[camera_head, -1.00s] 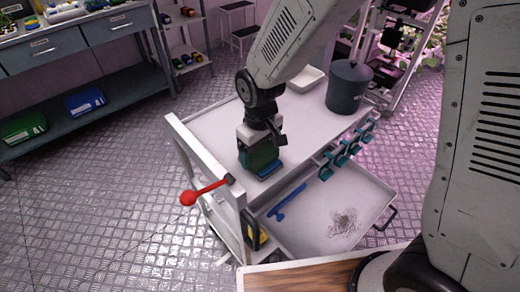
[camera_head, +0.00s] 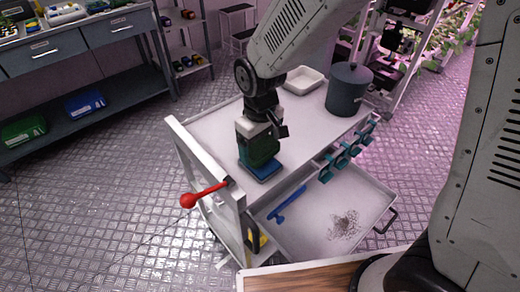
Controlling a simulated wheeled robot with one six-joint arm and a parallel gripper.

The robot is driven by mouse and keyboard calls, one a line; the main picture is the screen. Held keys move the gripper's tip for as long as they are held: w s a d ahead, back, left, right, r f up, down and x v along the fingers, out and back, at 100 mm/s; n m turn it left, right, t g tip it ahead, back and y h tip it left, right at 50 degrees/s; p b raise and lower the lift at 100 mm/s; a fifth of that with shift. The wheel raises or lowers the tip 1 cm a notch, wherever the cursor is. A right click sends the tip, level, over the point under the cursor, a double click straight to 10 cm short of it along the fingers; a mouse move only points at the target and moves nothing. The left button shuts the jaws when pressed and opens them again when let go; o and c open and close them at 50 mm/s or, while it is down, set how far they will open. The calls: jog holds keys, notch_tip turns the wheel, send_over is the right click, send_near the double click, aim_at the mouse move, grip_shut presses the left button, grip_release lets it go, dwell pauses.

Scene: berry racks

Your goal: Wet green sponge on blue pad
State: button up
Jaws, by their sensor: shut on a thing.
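My gripper (camera_head: 258,146) points down at the front left of the white cart top. It is shut on the dark green sponge (camera_head: 260,158), which shows only partly below and between the fingers. The blue pad (camera_head: 265,176) lies flat on the cart top directly under the sponge. The sponge is at or just above the pad; from this angle I cannot tell if they touch. The far side of the pad is hidden.
A white tray (camera_head: 303,79) and a dark lidded pot (camera_head: 348,90) stand at the back of the cart top (camera_head: 215,128). A red-knobbed lever (camera_head: 205,195) sticks out at the left. An open drawer (camera_head: 305,238) holds a blue tool (camera_head: 287,204). Teal clips (camera_head: 345,157) hang along the right edge.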

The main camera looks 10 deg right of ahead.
aim_at(260, 146)
jog(key=shift+r, duration=1.9)
